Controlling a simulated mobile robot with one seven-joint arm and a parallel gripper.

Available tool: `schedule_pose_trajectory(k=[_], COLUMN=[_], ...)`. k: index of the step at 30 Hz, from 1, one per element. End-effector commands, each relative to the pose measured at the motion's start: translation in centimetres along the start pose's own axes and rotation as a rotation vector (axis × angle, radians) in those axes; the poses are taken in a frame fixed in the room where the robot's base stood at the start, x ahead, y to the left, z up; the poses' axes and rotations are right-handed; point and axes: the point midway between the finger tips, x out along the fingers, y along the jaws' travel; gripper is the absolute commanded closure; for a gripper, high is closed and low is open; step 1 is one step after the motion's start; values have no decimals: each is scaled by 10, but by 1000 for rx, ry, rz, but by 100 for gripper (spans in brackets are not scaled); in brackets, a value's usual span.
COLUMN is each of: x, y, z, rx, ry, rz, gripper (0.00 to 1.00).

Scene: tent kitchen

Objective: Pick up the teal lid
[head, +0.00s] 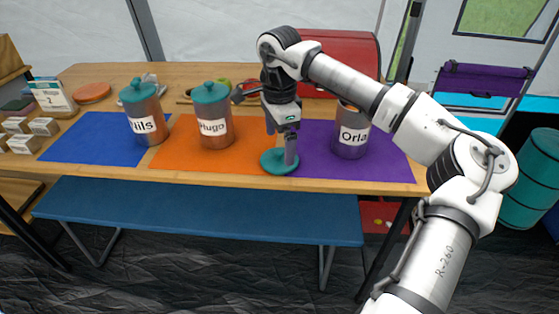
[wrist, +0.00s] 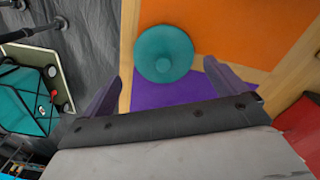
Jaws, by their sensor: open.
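The teal lid (head: 279,162) lies flat near the table's front edge, where the orange mat meets the purple mat. It is round with a raised knob in the middle. In the wrist view the lid (wrist: 164,54) lies whole, ahead of and between my fingertips. My gripper (head: 282,140) is open and empty and points down just above the lid; in the head view a finger overlaps the lid's knob. My gripper also shows in the wrist view (wrist: 165,72) with its fingers wide apart. I cannot tell whether a finger touches the lid.
The Orla canister (head: 351,143) stands without a visible lid on the purple mat (head: 390,160), partly behind my arm. The Hugo canister (head: 212,125) and Nils canister (head: 143,118) have teal lids. A red box (head: 345,60) stands behind. A blue bench (head: 200,208) runs in front.

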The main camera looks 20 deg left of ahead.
Motion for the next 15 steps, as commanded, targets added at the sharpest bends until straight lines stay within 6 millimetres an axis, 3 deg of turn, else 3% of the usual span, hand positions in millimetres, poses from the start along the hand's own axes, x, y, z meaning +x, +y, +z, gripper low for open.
schedule_pose_trajectory(k=[9, 15], x=[44, 49], y=[-4, -5], z=[1, 1], rx=[-2, -1], ry=[-3, -1], rz=[2, 0], gripper=[4, 4])
